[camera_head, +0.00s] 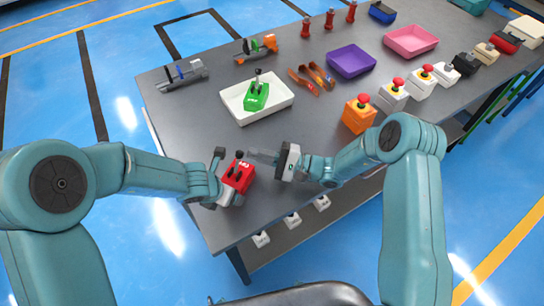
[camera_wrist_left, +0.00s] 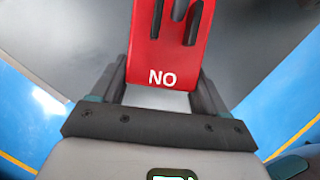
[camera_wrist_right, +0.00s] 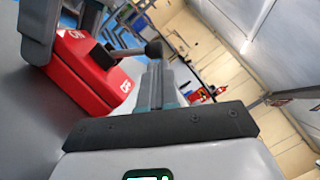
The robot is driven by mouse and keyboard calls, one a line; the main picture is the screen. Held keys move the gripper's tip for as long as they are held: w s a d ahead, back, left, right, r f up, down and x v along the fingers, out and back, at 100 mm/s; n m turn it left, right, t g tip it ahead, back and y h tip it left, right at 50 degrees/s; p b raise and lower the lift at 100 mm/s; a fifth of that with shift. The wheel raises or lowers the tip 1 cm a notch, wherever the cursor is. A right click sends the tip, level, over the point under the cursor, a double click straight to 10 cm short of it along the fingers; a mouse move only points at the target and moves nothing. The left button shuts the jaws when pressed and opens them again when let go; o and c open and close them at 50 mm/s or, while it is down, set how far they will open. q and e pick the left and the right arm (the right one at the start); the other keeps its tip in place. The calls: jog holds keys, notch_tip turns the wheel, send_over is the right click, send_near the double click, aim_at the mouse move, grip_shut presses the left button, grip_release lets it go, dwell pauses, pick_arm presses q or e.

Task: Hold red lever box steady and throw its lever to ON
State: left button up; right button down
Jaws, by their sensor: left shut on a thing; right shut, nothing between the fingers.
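The red lever box (camera_head: 238,177) stands near the front left edge of the grey table. My left gripper (camera_head: 227,177) is shut on it, with a finger on each side. In the left wrist view the box (camera_wrist_left: 165,45) lies between the fingers, with white lettering and dark slots on its face. My right gripper (camera_head: 258,155) is shut and empty, just right of the box. In the right wrist view the dark lever with its round knob (camera_wrist_right: 154,48) reaches close to the fingertips; I cannot tell whether they touch. The box (camera_wrist_right: 85,72) shows white lettering at both ends.
A green lever box (camera_head: 256,97) sits in a white tray (camera_head: 235,111) behind. An orange box with a red button (camera_head: 359,115) stands to the right. Purple (camera_head: 351,61) and pink (camera_head: 411,41) trays are farther back. The table between the red box and white tray is clear.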

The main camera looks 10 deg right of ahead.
jog(key=shift+w+a, duration=0.1)
jog(key=shift+a, duration=0.2)
jog(key=shift+r, duration=0.1)
jog(key=shift+a+r+n+g, duration=0.15)
jog(key=shift+n+g, duration=0.25)
jog(key=shift+n, duration=0.6)
